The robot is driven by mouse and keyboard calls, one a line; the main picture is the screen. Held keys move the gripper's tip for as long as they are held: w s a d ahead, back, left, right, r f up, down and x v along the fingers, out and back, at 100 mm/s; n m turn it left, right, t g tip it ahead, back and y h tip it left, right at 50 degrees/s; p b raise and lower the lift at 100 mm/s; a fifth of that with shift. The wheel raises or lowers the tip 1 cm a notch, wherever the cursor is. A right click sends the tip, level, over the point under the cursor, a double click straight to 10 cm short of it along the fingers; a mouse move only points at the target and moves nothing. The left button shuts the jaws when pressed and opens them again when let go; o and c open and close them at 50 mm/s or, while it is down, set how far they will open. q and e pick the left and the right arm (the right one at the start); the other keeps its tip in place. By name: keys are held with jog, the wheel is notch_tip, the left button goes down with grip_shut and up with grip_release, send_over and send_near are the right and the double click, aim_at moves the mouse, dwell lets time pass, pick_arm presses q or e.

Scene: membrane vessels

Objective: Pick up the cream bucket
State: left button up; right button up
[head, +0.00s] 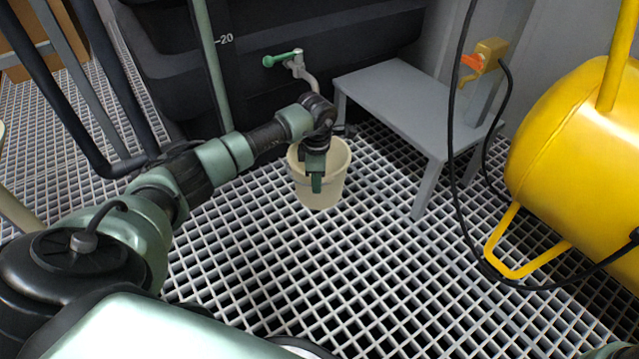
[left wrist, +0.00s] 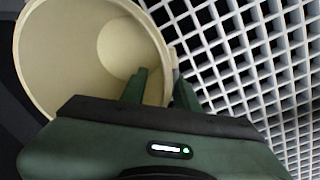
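The cream bucket (head: 335,188) stands upright on the grating under a tap. My left gripper (head: 317,182) is at its rim, pointing down. In the left wrist view the bucket (left wrist: 60,60) fills the upper left, and its inside looks empty. The left gripper's two fingers (left wrist: 160,92) are apart, with the bucket's wall between them: one finger is on the inner side, the other outside. A gap shows between the fingers, and contact with the wall cannot be made out. My right gripper is not in view.
A tap with a green handle (head: 283,58) sticks out of the dark tank (head: 270,25) above the bucket. A grey step stool (head: 400,100) stands close to the right. A yellow vessel (head: 575,150) and black hose are farther right. The grating (head: 300,270) in front is clear.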

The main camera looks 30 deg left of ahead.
pick_arm(q)
notch_tip(320, 180, down, 3)
jog(key=shift+w+r+b, duration=0.1)
jog(key=shift+b, duration=0.6)
jog(key=shift+r, duration=0.1)
grip_shut()
dwell(0.7)
